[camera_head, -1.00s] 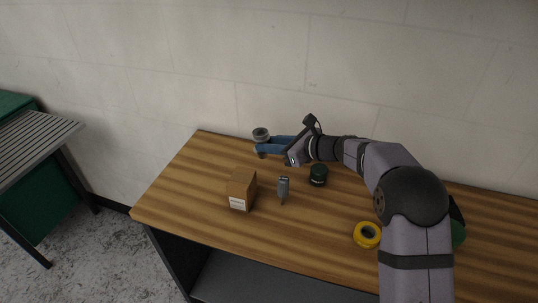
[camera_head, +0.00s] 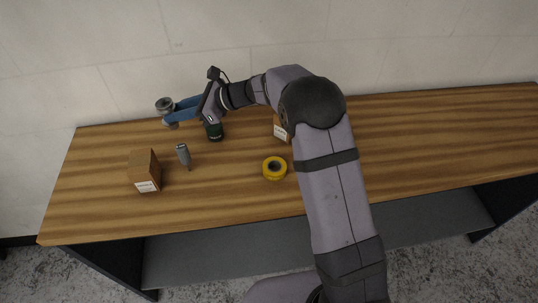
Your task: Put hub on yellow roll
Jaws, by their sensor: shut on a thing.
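The hub (camera_head: 165,104) is a grey metal spool shape with a wide round top. It is at the far left end of my arm, against the wall in the picture. My gripper (camera_head: 180,111), with blue fingers, is shut on the hub and holds it near the table's back edge. The fingers cover the hub's middle.
A grey-handled tool (camera_head: 183,154) and a brown box (camera_head: 145,171) are to the left. Another box (camera_head: 281,131) is partly hidden by my arm. The wooden table (camera_head: 430,150) is bare at right.

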